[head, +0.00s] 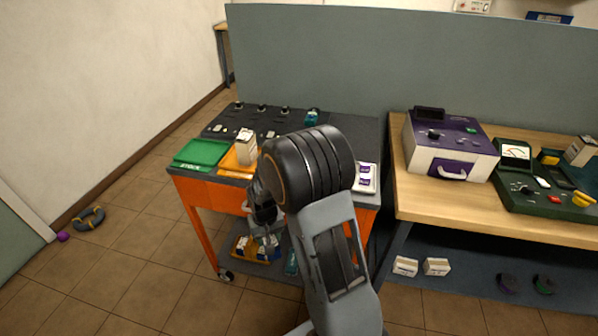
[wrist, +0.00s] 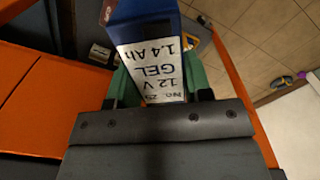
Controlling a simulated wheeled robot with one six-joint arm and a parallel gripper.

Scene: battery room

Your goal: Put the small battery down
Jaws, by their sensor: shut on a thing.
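The small battery (wrist: 155,60) is a blue block with a white label reading "12 V GEL 1.4 Ah". In the wrist view my gripper (wrist: 158,84) is shut on it, with green fingers on both sides of the label. In the head view my gripper (head: 264,212) is low at the front of the orange cart (head: 200,203), largely behind my own arm. I cannot make out the battery clearly there. On the cart top are a green tray (head: 202,152) marked "STOCK" and an orange tray (head: 232,166) with a white carton (head: 246,146) standing at it.
The cart's lower shelf holds a yellow bin (head: 241,248) with several small items. A wooden bench (head: 425,200) on the right carries a purple-and-white case (head: 450,151) and a green meter unit (head: 540,198). A grey partition (head: 330,60) stands behind. The floor left of the cart is mostly clear.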

